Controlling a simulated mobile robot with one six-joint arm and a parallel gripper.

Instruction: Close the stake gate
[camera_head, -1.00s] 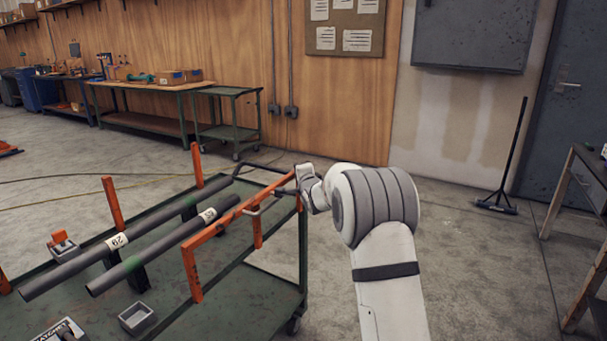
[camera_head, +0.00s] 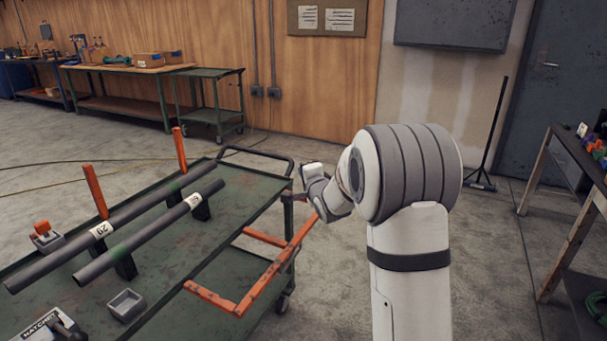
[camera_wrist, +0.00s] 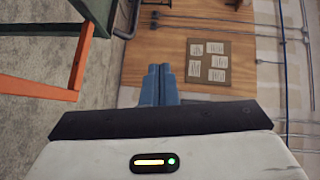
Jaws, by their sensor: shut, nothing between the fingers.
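The orange stake gate (camera_head: 281,267) is a frame of one long rail and two cross stakes. It lies low, leaning outward from the right side of the green cart (camera_head: 215,258), its stakes running left toward the deck edge. Part of its far end is hidden behind my wrist. The gate also shows at the left of the wrist view (camera_wrist: 82,52).
Two grey pipes (camera_head: 160,228) lie on supports on the deck, beside two upright orange stakes (camera_head: 95,192). A small grey tray (camera_head: 126,305) sits in front. A black cart handle (camera_head: 258,153) is at the far end. A workbench (camera_head: 570,180) stands at right; open floor lies between.

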